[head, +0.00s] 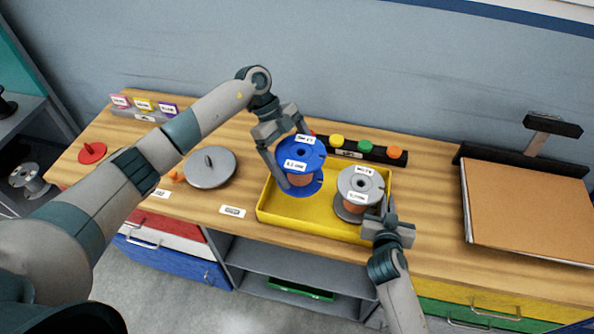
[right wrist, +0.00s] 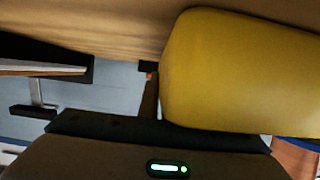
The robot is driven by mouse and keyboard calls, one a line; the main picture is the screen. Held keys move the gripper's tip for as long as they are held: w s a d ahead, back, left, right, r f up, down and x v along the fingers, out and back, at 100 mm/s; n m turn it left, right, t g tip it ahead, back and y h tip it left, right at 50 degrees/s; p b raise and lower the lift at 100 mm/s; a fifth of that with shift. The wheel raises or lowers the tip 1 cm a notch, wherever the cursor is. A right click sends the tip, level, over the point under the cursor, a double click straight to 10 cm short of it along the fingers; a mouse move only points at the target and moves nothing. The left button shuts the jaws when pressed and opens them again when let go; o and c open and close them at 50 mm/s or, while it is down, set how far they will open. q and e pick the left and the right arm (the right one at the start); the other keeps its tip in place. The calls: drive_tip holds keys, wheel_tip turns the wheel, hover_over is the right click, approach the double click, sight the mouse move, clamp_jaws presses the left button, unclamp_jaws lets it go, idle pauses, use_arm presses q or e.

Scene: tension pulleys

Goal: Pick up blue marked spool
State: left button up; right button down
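The blue spool (head: 313,149) with copper-coloured winding and white labels stands in the left part of the yellow tray (head: 290,219). My left gripper (head: 287,155) is at its left side, one finger low along the left and the other behind the top flange. Whether these fingers press on it is unclear. A grey labelled spool (head: 361,183) stands in the tray's right part. My right gripper (head: 383,212) is at the tray's right front corner, close to the grey spool; its finger gap is unclear. In the right wrist view a yellow surface (right wrist: 240,70) fills much of the picture.
A grey disc (head: 210,168) with a peg lies left of the tray. Behind the tray is a dark strip with coloured knobs (head: 365,146). A brown board (head: 525,210) in a dark frame stands right. Bare wood lies between tray and board.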

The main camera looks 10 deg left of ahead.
idle(0.3)
drive_tip(key=c, duration=1.9)
unclamp_jaws()
drive_tip(key=shift+s, duration=0.15)
drive_tip(key=v, duration=1.1)
drive_tip(key=shift+s+r, duration=0.15)
drive_tip(key=shift+s, duration=0.15)
drive_tip(key=shift+s, duration=0.1)
